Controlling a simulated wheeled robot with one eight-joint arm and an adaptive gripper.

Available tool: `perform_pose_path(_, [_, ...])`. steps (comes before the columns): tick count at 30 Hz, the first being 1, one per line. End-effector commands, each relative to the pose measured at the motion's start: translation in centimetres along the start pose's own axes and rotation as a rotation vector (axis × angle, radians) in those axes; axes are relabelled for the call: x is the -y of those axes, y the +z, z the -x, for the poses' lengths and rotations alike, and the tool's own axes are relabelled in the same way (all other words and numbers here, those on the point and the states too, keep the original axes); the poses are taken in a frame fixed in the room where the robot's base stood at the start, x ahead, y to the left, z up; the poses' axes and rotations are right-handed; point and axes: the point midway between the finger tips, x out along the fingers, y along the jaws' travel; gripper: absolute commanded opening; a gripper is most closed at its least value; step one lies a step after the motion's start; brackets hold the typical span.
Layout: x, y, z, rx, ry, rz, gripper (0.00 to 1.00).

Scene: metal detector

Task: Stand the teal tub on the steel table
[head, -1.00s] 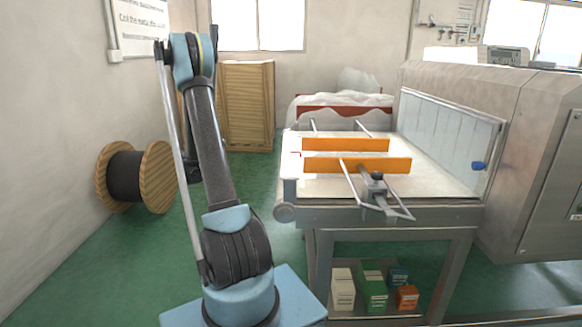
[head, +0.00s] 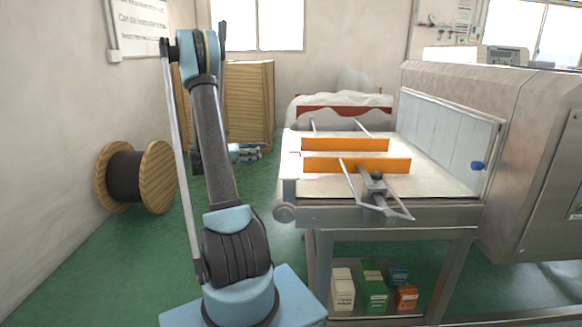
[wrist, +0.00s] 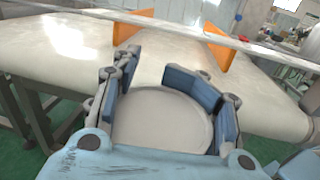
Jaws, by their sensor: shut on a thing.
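My gripper (wrist: 163,85) is shut on a round thing with a pale grey top, taken to be the teal tub (wrist: 160,120). Its round top fills the space between the blue finger pads, and its sides are hidden. In the head view my gripper (head: 246,153) shows just right of my arm, left of the conveyor; the tub cannot be made out there. A steel-framed stand (head: 395,214) carries a pale belt (head: 440,172); I cannot tell whether this is the steel table. In the wrist view the belt (wrist: 75,45) lies beyond my fingers.
Orange guide rails (head: 357,164) and thin metal rods stand over the belt. The metal detector housing (head: 540,130) is at right. Several boxes (head: 373,290) sit on the low shelf. A cable reel (head: 155,178) and wooden crate (head: 250,105) stand left. Green floor lies between.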

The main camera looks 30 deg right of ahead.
Motion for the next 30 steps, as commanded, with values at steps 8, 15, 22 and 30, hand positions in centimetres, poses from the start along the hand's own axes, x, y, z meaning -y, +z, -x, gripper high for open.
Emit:
perform_pose_path(8, [1.6, 0.2, -0.2, 0.003, -0.074, 0.0, 0.14])
perform_pose_path(15, [1.6, 0.2, -0.2, 0.003, -0.072, -0.001, 0.14])
perform_pose_path(22, [1.9, 0.2, -3.4, 0.004, -0.075, -0.001, 0.14])
perform_pose_path(30, [2.3, 0.2, -9.2, 0.004, -0.074, -0.001, 0.14])
